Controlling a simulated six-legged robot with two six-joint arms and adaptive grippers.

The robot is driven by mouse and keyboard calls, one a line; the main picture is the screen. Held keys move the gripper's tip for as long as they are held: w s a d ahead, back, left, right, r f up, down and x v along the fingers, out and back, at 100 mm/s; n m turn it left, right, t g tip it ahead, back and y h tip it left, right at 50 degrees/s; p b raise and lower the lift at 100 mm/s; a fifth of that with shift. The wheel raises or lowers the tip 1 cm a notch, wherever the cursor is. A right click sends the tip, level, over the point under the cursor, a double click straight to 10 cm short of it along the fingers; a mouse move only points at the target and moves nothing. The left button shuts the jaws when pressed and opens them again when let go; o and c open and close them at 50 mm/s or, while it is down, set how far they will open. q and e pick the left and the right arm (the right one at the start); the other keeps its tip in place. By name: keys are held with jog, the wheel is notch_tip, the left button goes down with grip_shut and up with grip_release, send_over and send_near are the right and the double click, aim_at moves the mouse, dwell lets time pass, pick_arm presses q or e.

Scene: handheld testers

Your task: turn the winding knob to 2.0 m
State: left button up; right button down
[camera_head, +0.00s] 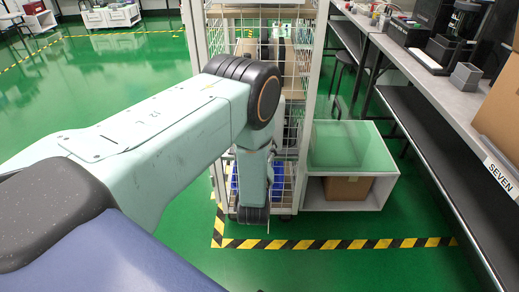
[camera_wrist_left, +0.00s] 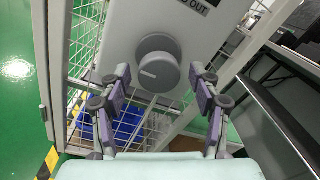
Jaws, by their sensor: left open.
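The winding knob (camera_wrist_left: 158,62) is a round grey knob on a light grey panel (camera_wrist_left: 115,25), seen in the left wrist view. A short pale mark shows on its face, pointing to the left. My left gripper (camera_wrist_left: 161,72) is open, with one finger on each side of the knob in the picture and a gap on both sides. I cannot tell how far the fingertips are from the panel. Part of a display with "OUT" lettering shows at the top edge; no length reading is visible. In the head view my left arm hides the knob. My right gripper is not in view.
A white wire-mesh rack (camera_head: 300,55) stands around the panel, with blue bins (camera_wrist_left: 128,118) low inside it. A white cabinet (camera_head: 351,190) holding a cardboard box (camera_head: 347,188) stands to the right. A long workbench (camera_head: 430,85) runs along the right.

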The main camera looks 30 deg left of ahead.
pick_arm(q)
jog(key=shift+w+a, duration=0.35)
jog(key=shift+w, duration=0.1)
jog(key=c, duration=1.2)
jog(key=shift+n, duration=0.4)
